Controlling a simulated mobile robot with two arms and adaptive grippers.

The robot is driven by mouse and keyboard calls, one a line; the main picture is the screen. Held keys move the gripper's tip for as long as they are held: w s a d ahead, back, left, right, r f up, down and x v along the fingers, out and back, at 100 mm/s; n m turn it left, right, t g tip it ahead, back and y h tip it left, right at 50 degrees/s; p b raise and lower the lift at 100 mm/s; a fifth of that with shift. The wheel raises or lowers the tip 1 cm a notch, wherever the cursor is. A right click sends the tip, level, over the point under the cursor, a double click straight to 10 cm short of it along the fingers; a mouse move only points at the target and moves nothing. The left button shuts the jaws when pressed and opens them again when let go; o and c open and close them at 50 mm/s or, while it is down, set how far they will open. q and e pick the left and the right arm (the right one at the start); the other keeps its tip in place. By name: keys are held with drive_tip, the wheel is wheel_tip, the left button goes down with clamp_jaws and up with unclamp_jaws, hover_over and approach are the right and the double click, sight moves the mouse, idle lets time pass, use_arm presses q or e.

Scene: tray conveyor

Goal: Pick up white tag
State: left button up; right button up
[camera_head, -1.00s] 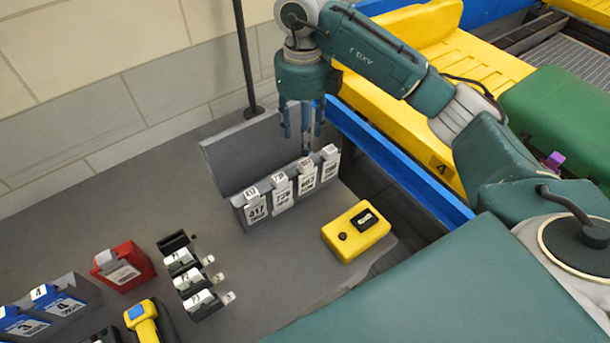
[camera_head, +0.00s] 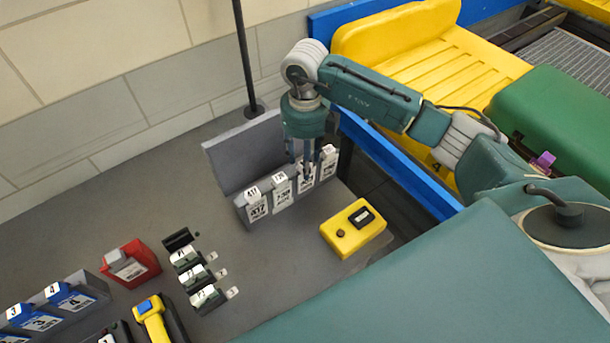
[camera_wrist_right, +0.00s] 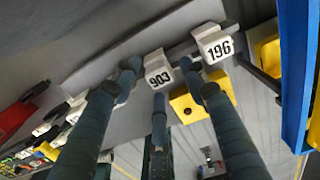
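Several white tags stand in a row in a grey holder (camera_head: 241,213) on the table. In the head view, the nearest tag (camera_head: 256,208) reads 417 and another tag (camera_head: 282,192) stands beside it. My right gripper (camera_head: 305,168) is low over the third tag and partly hides it. In the right wrist view, the white tag 903 (camera_wrist_right: 158,75) sits between the spread fingers of my right gripper (camera_wrist_right: 158,82). The fingers look open around it; I cannot tell if they touch it. The white tag 196 (camera_wrist_right: 215,46) is to its right. My left gripper is not in view.
A yellow box (camera_head: 352,228) with a button lies right of the holder. A grey panel (camera_head: 245,155) and a black pole (camera_head: 245,60) rise behind it.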

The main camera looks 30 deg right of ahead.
clamp_jaws()
drive_tip(key=shift+s+r+b, duration=0.15)
drive_tip(key=shift+r+b, duration=0.1)
drive_tip(key=shift+b, duration=0.35)
wheel_tip(320, 180, up, 6)
drive_tip(key=b, duration=0.3)
drive_tip(key=shift+s+d+r, duration=0.1)
drive_tip(key=shift+s+r, duration=0.05)
drive_tip(key=shift+r, duration=0.1)
drive_tip(key=s+d+b, duration=0.2)
drive_tip(key=s+b, duration=0.4)
drive_tip(key=s, duration=1.3)
drive_tip(key=shift+s+d, duration=0.15)
drive_tip(key=shift+d, duration=0.15)
drive_tip(key=shift+r, duration=0.15)
